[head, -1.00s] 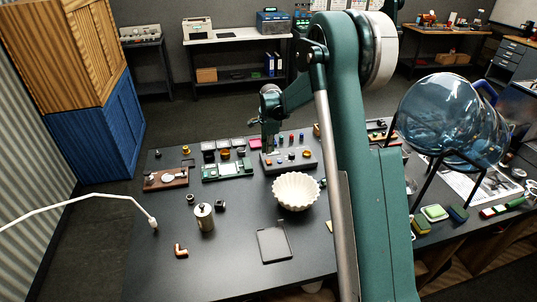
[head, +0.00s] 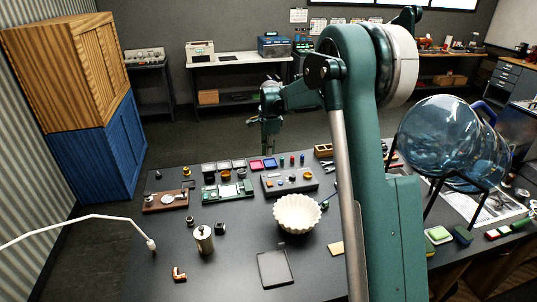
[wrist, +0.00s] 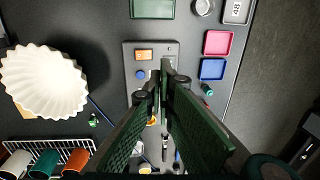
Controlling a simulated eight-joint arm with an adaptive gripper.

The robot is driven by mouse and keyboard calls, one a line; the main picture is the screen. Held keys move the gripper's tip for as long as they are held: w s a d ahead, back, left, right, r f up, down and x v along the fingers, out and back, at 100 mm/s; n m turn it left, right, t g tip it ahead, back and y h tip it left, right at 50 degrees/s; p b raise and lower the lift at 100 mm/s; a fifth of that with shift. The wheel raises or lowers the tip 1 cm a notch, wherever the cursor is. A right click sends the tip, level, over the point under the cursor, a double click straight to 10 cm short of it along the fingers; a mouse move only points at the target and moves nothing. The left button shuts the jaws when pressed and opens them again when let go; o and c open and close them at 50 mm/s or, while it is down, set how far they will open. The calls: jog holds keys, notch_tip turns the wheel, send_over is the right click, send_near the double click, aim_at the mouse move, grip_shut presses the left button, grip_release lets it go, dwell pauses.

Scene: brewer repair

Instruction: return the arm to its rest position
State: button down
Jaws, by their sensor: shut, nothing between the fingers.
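My gripper (head: 268,151) hangs from my teal arm above the back edge of the black table (head: 150,262). It is shut with nothing in it, and its fingers point down. In the wrist view its two dark green fingers (wrist: 165,70) meet at the tips, over the grey control box (wrist: 146,54). The fingers hide part of that box. The box also shows in the head view (head: 291,182). No contact between gripper and objects shows.
A white fluted bowl (head: 297,214), a metal canister (head: 204,240) and a black flat pad (head: 274,269) are on the table. A large blue bottle (head: 442,137) lies on a black stand at right. A bent white tube (head: 92,217) reaches in at left.

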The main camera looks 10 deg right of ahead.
jog(key=s+r+n+t+b, duration=0.1)
jog(key=s+r+n+b, duration=0.2)
jog(key=s, duration=0.6)
jog(key=s+a+r+n+t, duration=0.1)
jog(key=s+r+n, duration=0.3)
jog(key=s, duration=0.5)
jog(key=s+r+n+t+b, duration=0.1)
jog(key=s+r+n+b, duration=0.1)
jog(key=s+r, duration=0.55)
jog(key=s+f+n+t+b, duration=0.1)
jog(key=s+f+n, duration=0.2)
jog(key=s, duration=0.7)
jog(key=s+f+n+t+b, duration=0.1)
jog(key=s+f+n, duration=0.2)
jog(key=s, duration=0.7)
jog(key=s+a+f+n+b, duration=0.1)
jog(key=s+f+n+b, duration=0.1)
jog(key=s+f, duration=0.4)
jog(key=s+n, duration=0.1)
jog(key=s, duration=0.3)
jog(key=shift+f+t, duration=0.25)
jog(key=shift+t, duration=0.15)
